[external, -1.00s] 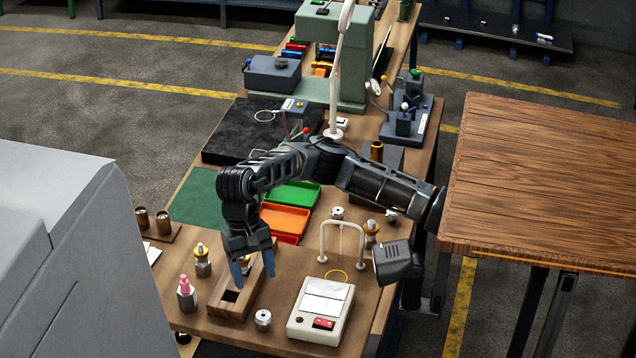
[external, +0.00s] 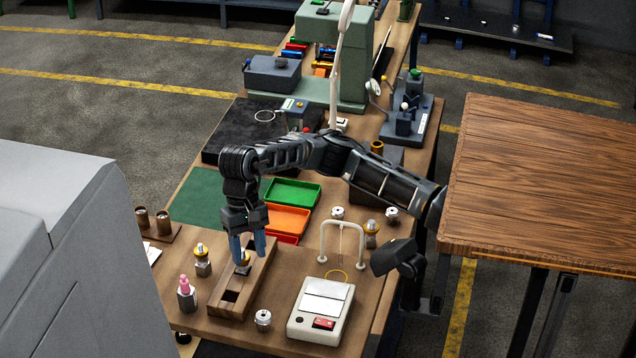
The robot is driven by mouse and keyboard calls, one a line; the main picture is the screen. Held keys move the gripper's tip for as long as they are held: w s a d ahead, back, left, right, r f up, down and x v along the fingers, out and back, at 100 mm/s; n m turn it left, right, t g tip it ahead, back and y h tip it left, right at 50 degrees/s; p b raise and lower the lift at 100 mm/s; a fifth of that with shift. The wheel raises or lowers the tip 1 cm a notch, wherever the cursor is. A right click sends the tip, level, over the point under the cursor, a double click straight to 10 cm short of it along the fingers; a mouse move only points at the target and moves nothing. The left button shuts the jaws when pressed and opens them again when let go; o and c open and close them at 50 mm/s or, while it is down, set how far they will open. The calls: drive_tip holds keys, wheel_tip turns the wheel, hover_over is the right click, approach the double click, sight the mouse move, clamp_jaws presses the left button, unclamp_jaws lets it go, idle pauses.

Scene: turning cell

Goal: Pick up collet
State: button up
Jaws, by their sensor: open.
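My gripper (external: 249,259) points down over the wooden block (external: 228,310), its two blue fingers apart. A small part with a gold ring and dark tip (external: 243,268), possibly the collet, stands in the block's far end, between or just behind the fingertips. The fingers partly hide it, and I cannot tell whether they touch it. The block's near end has an empty square opening. A similar gold-ringed part on a metal base (external: 203,262) stands upright left of the block. Small silver round parts, one in front of the block (external: 263,319), also lie on the bench.
A white scale (external: 321,310) and a white arch stand (external: 342,240) are on the right. A pink-topped part (external: 186,293) stands left of the block. Orange (external: 285,219) and green (external: 292,192) trays lie behind my gripper. A grey machine (external: 70,250) fills the left foreground.

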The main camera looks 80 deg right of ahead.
drive_tip(key=w+d+f+m+t+b, duration=0.1)
drive_tip(key=d+f, duration=0.3)
drive_tip(key=d, duration=0.5)
drive_tip(key=w+d+f+t+b, duration=0.1)
drive_tip(key=d+f+t, duration=0.15)
drive_tip(key=d, duration=0.55)
drive_tip(key=d+f+m+b, duration=0.15)
drive_tip(key=d+f, duration=0.25)
drive_tip(key=d, duration=0.5)
drive_tip(key=s+d+f+m+t+b, duration=0.1)
drive_tip(key=s+d+f+m+b, duration=0.2)
drive_tip(key=s+f, duration=0.55)
drive_tip(key=s+d+f+m+t+b, duration=0.1)
drive_tip(key=s+d+f+m+b, duration=0.15)
drive_tip(key=s+f+m, duration=0.65)
drive_tip(key=w+a+f+n, duration=0.1)
drive_tip(key=w+f, duration=0.1)
drive_tip(key=f, duration=0.1)
drive_tip(key=w+a+f+n, duration=0.1)
drive_tip(key=w+f, duration=0.1)
drive_tip(key=f, duration=0.1)
drive_tip(key=w+a+f+n, duration=0.1)
drive_tip(key=w+f, duration=0.2)
drive_tip(key=shift+w, duration=0.1)
drive_tip(key=c, duration=0.8)
